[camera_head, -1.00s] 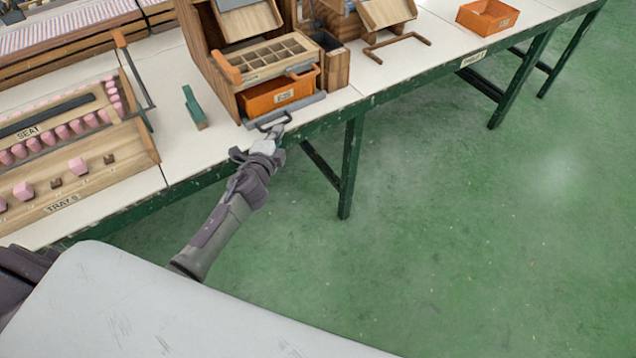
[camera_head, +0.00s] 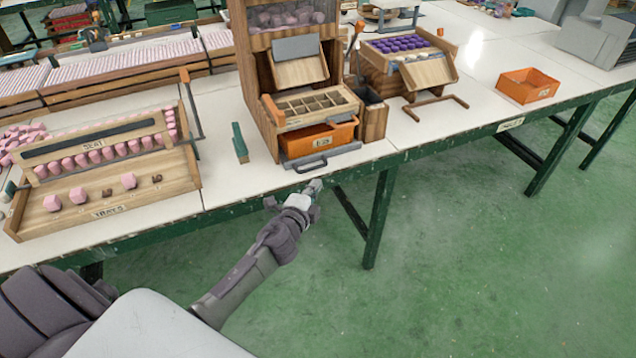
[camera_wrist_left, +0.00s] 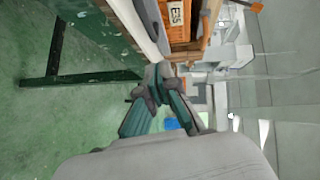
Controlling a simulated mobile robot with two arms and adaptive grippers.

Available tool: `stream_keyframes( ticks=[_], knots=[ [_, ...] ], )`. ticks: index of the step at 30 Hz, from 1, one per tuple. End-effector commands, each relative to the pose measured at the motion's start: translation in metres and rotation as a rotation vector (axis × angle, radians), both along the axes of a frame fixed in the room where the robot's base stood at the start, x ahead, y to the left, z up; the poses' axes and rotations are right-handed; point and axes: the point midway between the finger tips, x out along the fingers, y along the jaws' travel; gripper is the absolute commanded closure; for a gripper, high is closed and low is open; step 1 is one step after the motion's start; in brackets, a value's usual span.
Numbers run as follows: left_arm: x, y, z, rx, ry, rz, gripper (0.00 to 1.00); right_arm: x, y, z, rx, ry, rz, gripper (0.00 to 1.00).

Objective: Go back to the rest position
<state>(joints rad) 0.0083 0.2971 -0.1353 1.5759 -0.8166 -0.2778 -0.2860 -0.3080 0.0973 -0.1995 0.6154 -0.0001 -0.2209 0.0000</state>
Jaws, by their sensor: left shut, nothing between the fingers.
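My left gripper (camera_head: 314,187) is shut and empty, just off the front edge of the table, below the dark pull handle (camera_head: 310,164) of the wooden dispenser. It is apart from the handle. In the left wrist view my left gripper's fingers (camera_wrist_left: 158,78) meet at the tips, with the table edge and an orange bin beyond them. My right gripper is not in view.
The wooden dispenser (camera_head: 245,85) holds an orange bin (camera_head: 320,141). A wooden tray rack (camera_head: 185,180) with pink pieces stands at left. An orange box (camera_head: 528,86) sits at right. A green table leg (camera_head: 378,220) stands near my left arm. The green floor (camera_head: 470,270) is clear.

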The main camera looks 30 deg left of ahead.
Motion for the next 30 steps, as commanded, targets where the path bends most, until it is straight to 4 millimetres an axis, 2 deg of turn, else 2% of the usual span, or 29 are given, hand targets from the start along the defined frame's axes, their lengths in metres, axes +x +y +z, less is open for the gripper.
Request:
stream_keyframes(
  ticks=[4, 8, 12, 22, 23, 26, 29, 30],
  knots=[
    [-0.025, -0.003, 0.002, 0.0, 0.002, 0.0, 1.0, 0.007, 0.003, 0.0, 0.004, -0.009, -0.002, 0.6],
    [-0.047, -0.006, 0.005, -0.002, 0.003, -0.001, 1.0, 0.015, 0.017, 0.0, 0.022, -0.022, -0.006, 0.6],
    [-0.064, -0.008, 0.007, -0.001, 0.003, 0.0, 1.0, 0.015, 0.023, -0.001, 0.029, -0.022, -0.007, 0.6],
    [-0.073, -0.009, 0.006, -0.006, 0.01, 0.001, 1.0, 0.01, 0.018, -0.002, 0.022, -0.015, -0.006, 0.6],
    [-0.074, -0.009, 0.001, -0.014, 0.018, 0.003, 1.0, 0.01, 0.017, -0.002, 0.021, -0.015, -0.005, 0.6],
    [-0.08, -0.008, -0.032, -0.066, 0.081, 0.016, 1.0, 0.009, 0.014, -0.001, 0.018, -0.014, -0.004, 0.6],
    [-0.096, -0.008, -0.091, -0.166, 0.194, 0.047, 1.0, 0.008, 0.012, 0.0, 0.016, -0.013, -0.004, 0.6],
    [-0.106, -0.009, -0.119, -0.216, 0.249, 0.065, 1.0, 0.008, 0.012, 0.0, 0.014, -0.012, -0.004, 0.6]
  ],
)
